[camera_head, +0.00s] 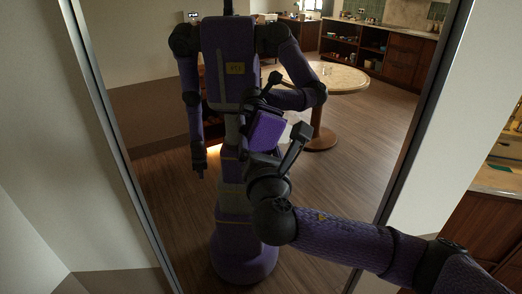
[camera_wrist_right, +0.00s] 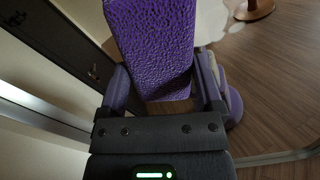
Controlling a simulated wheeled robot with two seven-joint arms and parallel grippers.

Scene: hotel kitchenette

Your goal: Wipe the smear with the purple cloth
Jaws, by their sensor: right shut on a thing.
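A tall framed mirror (camera_head: 345,175) fills the middle of the head view. My right gripper (camera_head: 279,126) is in front of the mirror, shut on the purple cloth (camera_head: 264,131), a blocky pad between its fingers. In the right wrist view the cloth (camera_wrist_right: 152,45) extends forward from between the fingers of my right gripper (camera_wrist_right: 160,88). I cannot tell whether the cloth touches the glass. My left gripper is not in view directly; a hanging left arm shows only as a reflection.
The mirror reflects my body, a round table and a kitchen counter. A pale wall (camera_head: 35,150) lies left of the mirror. A wooden cabinet with a light countertop (camera_head: 500,180) stands at the right edge.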

